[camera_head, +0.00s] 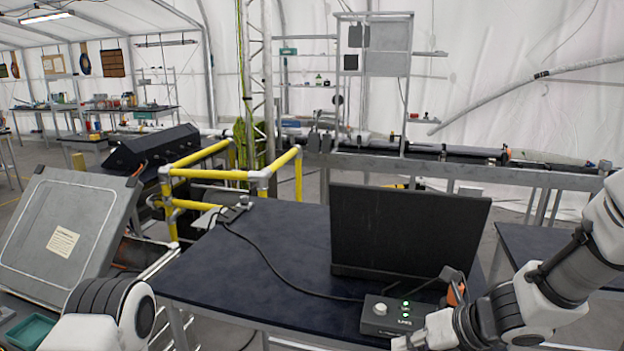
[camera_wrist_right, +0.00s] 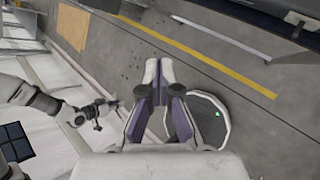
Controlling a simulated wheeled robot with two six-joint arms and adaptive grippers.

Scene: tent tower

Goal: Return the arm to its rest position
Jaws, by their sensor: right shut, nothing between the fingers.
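My right arm reaches in from the right in the head view. Its right gripper (camera_head: 408,343) is low in the picture, just in front of a grey control box (camera_head: 380,322) with a white knob and small green lights. I cannot tell from this view whether it touches the box. In the right wrist view the right gripper's fingers (camera_wrist_right: 158,70) are together with nothing between them, above the floor. My left arm shows at the lower left of the head view, its gripper out of frame. In the right wrist view my left gripper (camera_wrist_right: 108,108) is small, and its jaws are unclear.
A dark-topped table (camera_head: 262,262) holds a black monitor (camera_head: 405,232), with cables running to the control box. Yellow railings (camera_head: 215,172) stand behind the table on the left. A grey tilted case (camera_head: 70,225) is at left. The table's left half is mostly clear.

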